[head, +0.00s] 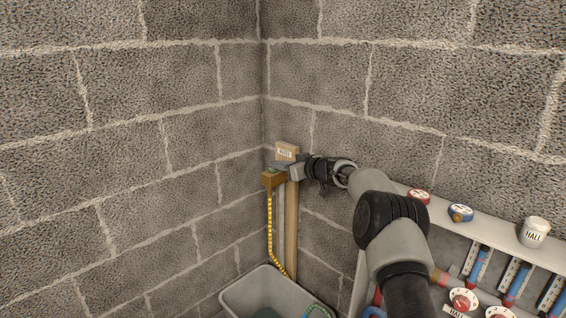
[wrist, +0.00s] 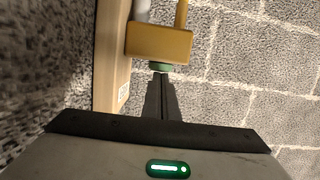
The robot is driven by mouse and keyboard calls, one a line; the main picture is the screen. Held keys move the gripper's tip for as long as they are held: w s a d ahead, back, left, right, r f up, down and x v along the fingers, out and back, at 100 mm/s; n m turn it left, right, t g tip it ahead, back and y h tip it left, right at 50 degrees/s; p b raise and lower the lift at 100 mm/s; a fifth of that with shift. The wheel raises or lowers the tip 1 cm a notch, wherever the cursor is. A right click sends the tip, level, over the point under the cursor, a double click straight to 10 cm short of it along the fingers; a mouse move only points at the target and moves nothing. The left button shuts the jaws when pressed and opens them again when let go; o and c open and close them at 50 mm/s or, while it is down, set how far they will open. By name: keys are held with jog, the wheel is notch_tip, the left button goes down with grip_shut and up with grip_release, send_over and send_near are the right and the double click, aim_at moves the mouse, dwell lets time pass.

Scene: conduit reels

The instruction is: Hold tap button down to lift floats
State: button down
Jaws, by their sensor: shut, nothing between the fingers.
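The brass-yellow tap block (head: 272,180) sits on a wooden post in the wall corner; it also shows at the top of the wrist view (wrist: 160,42). Its green button (wrist: 160,67) faces my gripper. My gripper (wrist: 160,78) is shut and empty, with its fingertips at the button, touching it or very close; I cannot tell how far the button is pressed. In the head view my gripper (head: 280,168) reaches the top of the tap from the right. Upright blue and red gauge tubes (head: 479,266) stand at the lower right; their floats are too small to tell.
A yellow hose (head: 270,230) hangs from the tap towards a grey tub (head: 238,294) below. A wooden post (head: 292,235) carries a small label (head: 285,152). Block walls close both sides.

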jog(key=b+v, duration=0.1)
jog(key=v, duration=1.1)
jog(key=shift+b, duration=0.3)
